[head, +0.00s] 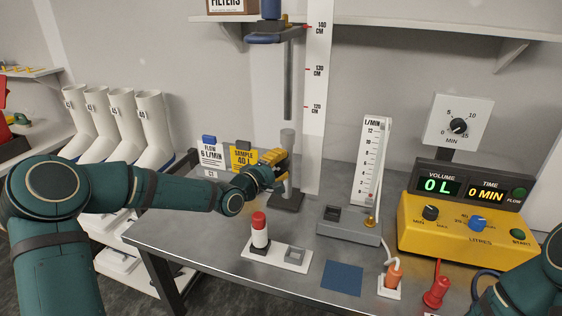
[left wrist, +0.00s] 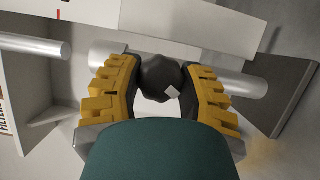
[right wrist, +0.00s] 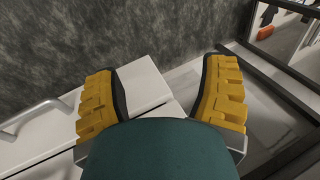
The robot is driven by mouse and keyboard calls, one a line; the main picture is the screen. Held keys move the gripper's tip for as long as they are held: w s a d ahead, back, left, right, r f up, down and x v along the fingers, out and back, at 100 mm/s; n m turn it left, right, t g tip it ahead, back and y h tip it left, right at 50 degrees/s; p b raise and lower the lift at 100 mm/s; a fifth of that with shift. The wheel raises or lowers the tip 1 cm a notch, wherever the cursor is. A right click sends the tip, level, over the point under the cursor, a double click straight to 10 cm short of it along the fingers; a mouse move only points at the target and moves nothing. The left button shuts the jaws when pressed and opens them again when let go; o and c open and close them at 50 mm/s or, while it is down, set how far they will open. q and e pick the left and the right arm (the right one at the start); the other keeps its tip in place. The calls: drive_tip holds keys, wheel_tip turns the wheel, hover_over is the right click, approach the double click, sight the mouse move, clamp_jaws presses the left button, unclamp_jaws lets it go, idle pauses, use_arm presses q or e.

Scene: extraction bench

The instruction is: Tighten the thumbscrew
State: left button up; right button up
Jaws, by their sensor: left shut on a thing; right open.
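The thumbscrew (left wrist: 160,75) is a dark round knob with a small white mark on its face, seen in the left wrist view. My left gripper (left wrist: 160,82) has its yellow, black-lined fingers on both sides of the knob and is shut on it. In the head view the left gripper (head: 273,165) is at the lower part of the upright stand (head: 288,143), and its fingers hide the thumbscrew. My right gripper (right wrist: 162,85) is open and empty, away from the stand.
A height scale (head: 317,100) stands behind the stand. On the bench (head: 220,238) are a red-capped vial (head: 259,228), a flow meter (head: 372,150), a blue mat (head: 342,278) and a yellow console (head: 450,236). A sample card (head: 243,157) is close behind the left gripper.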

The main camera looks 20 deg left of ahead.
use_arm(q)
drive_tip(key=m, duration=0.2)
drive_tip(key=shift+r+m+g+p, duration=0.1)
drive_tip(key=shift+m+g+p, duration=0.2)
drive_tip(key=shift+m+g, duration=0.1)
drive_tip(key=shift+m+g+y, duration=0.3)
drive_tip(key=shift+m+y, duration=0.2)
drive_tip(key=shift+m, duration=0.2)
drive_tip(key=m+y+b, duration=0.1)
drive_tip(key=m, duration=0.1)
drive_tip(key=m+g+y+b, duration=0.1)
drive_tip(key=m, duration=0.1)
drive_tip(key=shift+d+m+b, duration=0.2)
drive_tip(key=shift+m+b, duration=0.1)
drive_tip(key=shift+m, duration=0.1)
drive_tip(key=shift+r+m+g+y, duration=0.15)
drive_tip(key=shift+m+g+y, duration=0.15)
drive_tip(key=shift+m+y, duration=0.55)
drive_tip(key=shift+d+r+m+y+p, duration=0.1)
drive_tip(key=shift+m+y+p, duration=0.15)
drive_tip(key=shift+m+p, duration=0.5)
drive_tip(key=m+y+p, duration=0.3)
drive_tip(key=m+p, duration=0.1)
drive_tip(key=p, duration=0.2)
drive_tip(key=shift+p, duration=0.35)
drive_tip(key=m+y+p, duration=0.2)
drive_tip(key=shift+m, duration=0.3)
drive_tip(key=shift+f+m+t+y+p, duration=0.25)
drive_tip(key=shift+m+t+y+p, duration=0.6)
drive_tip(key=shift+m, duration=0.75)
